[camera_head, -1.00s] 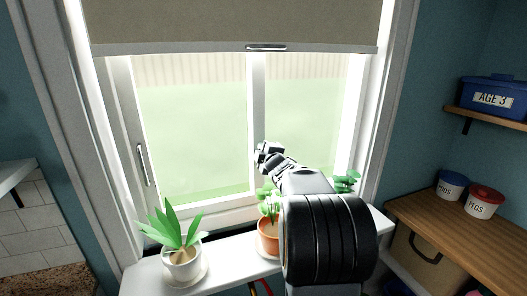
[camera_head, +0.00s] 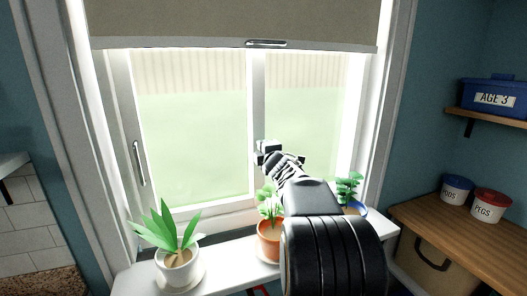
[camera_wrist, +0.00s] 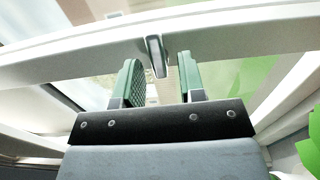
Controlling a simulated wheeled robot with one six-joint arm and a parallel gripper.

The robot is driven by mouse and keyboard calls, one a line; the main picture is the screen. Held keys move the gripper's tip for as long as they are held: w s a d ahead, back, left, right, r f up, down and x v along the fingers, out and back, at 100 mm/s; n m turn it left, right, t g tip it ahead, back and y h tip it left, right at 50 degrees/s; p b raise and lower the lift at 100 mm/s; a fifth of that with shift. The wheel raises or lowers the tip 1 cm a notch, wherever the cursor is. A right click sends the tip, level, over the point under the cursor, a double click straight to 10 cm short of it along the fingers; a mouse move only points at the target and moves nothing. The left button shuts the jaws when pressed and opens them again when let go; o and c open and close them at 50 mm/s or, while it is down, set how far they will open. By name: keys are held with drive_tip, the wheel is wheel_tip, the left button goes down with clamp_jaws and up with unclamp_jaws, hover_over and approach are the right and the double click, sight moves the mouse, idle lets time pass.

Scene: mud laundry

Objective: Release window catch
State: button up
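The window catch (camera_wrist: 155,57) is a small grey metal lever on the pale window frame bar (camera_wrist: 90,60) in the wrist view. My gripper (camera_wrist: 158,68) is open. Its two green-padded fingers stand apart, and the catch shows between their tips. I cannot tell whether either finger touches it. In the head view my gripper (camera_head: 268,150) is at the window's central upright (camera_head: 258,100), and I cannot make out the catch there. The window (camera_head: 195,140) has a long vertical handle (camera_head: 139,163) on its left side.
Below, the white sill (camera_head: 222,257) holds a white-potted plant (camera_head: 178,266), an orange-potted plant (camera_head: 268,240) and a blue-potted plant (camera_head: 354,208) close to my arm. A blind (camera_head: 220,22) covers the window top. A wooden counter (camera_head: 450,235) with tubs stands right.

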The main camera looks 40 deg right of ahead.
drive_tip(key=b+v, duration=0.1)
drive_tip(key=v, duration=1.2)
drive_tip(key=shift+s+a, duration=0.15)
drive_tip(key=shift+s, duration=0.25)
drive_tip(key=s+d+f+m+g+h, duration=0.55)
drive_tip(key=f+m, duration=0.25)
drive_tip(key=m, duration=0.3)
drive_tip(key=s+a+f+m+g+y, duration=0.2)
drive_tip(key=a+f+m+g+y, duration=0.1)
drive_tip(key=a+f+m+g, duration=0.3)
drive_tip(key=shift+s+a+f+n+g+y, duration=0.35)
drive_tip(key=shift+s+a+f+y, duration=0.75)
drive_tip(key=shift+a, duration=2.65)
drive_tip(key=shift+s+a+f+n+g+y, duration=0.3)
drive_tip(key=shift+s+a+f+y, duration=0.75)
drive_tip(key=shift+a, duration=2.75)
drive_tip(key=shift+s+a+f+n+g+y, duration=0.4)
drive_tip(key=shift+a+f+y, duration=1.2)
drive_tip(key=shift+a, duration=2.15)
